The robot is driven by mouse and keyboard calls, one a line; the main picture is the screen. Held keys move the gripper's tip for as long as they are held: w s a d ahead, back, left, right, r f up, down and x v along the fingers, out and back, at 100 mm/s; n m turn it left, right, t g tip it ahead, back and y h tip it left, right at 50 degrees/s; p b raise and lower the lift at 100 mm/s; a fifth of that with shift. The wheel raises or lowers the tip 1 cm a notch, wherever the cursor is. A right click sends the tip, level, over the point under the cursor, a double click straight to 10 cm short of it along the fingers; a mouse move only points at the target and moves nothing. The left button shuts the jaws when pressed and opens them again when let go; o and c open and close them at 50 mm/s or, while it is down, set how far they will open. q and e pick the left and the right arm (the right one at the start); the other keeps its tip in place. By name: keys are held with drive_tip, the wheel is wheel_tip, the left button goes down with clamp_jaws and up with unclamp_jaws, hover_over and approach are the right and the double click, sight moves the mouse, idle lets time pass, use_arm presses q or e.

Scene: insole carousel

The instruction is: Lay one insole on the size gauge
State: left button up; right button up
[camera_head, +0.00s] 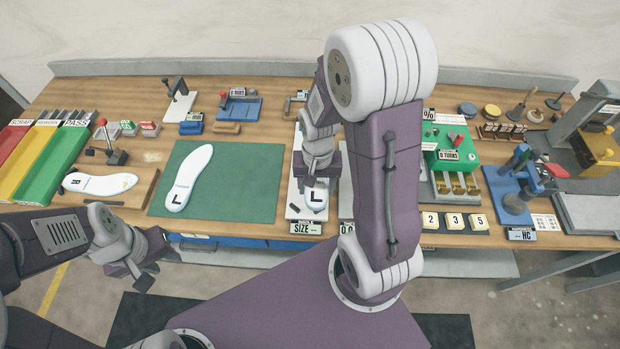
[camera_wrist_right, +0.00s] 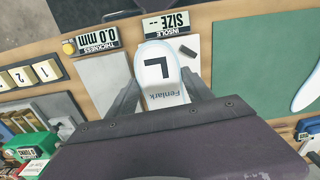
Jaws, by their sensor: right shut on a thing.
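My right gripper (camera_head: 312,182) is shut on a white insole with a black L on its heel (camera_head: 317,199). In the right wrist view the insole's heel (camera_wrist_right: 158,68) sticks out between the two fingers (camera_wrist_right: 160,100). It is over the white plate of the size gauge (camera_head: 293,213), and I cannot tell whether it touches the plate. The gauge's display (camera_head: 306,228) reads SIZE with dashes; it also shows in the right wrist view (camera_wrist_right: 167,24). The rest of the insole is hidden by my gripper. My left gripper (camera_head: 138,274) is empty and open, in front of the table's edge.
Another L insole (camera_head: 188,180) lies on the green mat (camera_head: 238,185). A further insole (camera_head: 100,183) lies at the left by a red-knobbed device (camera_head: 107,145). The thickness gauge display (camera_wrist_right: 97,40) reads 0.0 mm beside the size gauge. Coloured trays (camera_head: 58,165) stand far left.

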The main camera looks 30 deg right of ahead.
drive_tip(key=w+f, duration=0.1)
drive_tip(key=w, duration=0.1)
drive_tip(key=w+f, duration=0.1)
drive_tip(key=w, duration=0.1)
drive_tip(key=w+f, duration=0.1)
drive_tip(key=w, duration=0.1)
drive_tip(key=shift+w+f, duration=0.15)
drive_tip(key=shift+f, duration=0.15)
drive_tip(key=shift+d, duration=0.15)
drive_tip(key=f, duration=0.3)
drive_tip(key=shift+s+f+p, duration=0.25)
drive_tip(key=shift+f+p, duration=0.05)
drive_tip(key=shift+f, duration=0.05)
drive_tip(key=shift+w+f, duration=0.15)
drive_tip(key=shift+w, duration=0.05)
drive_tip(key=shift+s+f, duration=0.1)
drive_tip(key=shift+s, duration=0.05)
drive_tip(key=o, duration=1.5)
